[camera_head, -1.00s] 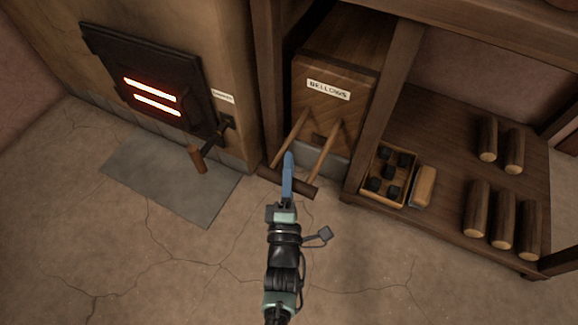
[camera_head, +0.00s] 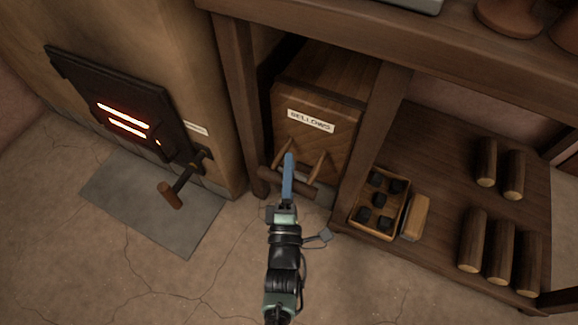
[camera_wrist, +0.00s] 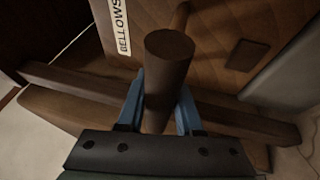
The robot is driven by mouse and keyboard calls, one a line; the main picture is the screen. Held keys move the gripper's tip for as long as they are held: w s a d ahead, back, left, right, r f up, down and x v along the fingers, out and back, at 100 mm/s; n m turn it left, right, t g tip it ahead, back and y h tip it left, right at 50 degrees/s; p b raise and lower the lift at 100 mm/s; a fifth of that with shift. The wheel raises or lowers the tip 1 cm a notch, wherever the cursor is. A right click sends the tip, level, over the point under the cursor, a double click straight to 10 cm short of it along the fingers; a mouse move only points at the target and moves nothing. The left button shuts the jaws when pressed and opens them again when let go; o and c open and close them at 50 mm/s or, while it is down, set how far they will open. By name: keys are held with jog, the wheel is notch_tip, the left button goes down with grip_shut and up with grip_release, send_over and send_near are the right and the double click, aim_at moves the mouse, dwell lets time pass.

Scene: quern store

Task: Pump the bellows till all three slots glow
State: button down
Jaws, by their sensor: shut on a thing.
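The wooden bellows box (camera_head: 300,140) stands under a shelf, labelled BELLOWS, and also shows in the wrist view (camera_wrist: 215,25). Its two rods stick out only a short way to a dark crossbar handle (camera_head: 302,190). My gripper (camera_head: 288,162), with blue fingers, is shut on this handle; in the wrist view the round handle (camera_wrist: 168,75) sits between the fingers. The dark furnace door (camera_head: 85,93) at left shows two glowing slots: an upper slot (camera_head: 122,115) and a lower slot (camera_head: 127,128). A small orange spot is at the door's lower right. No third glowing slot is clear.
A lever with a wooden grip (camera_head: 170,195) juts out beside the furnace, above a grey floor plate (camera_head: 125,205). Right of the bellows, a low shelf holds a box of black lumps (camera_head: 357,222), a tan block (camera_head: 415,217) and several logs (camera_head: 499,247). The front floor is clear.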

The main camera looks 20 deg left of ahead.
jog(key=shift+s, duration=0.15)
jog(key=c, duration=0.6)
grip_release()
jog(key=shift+s, duration=0.1)
jog(key=p+v, duration=0.5)
jog(key=v, duration=0.8)
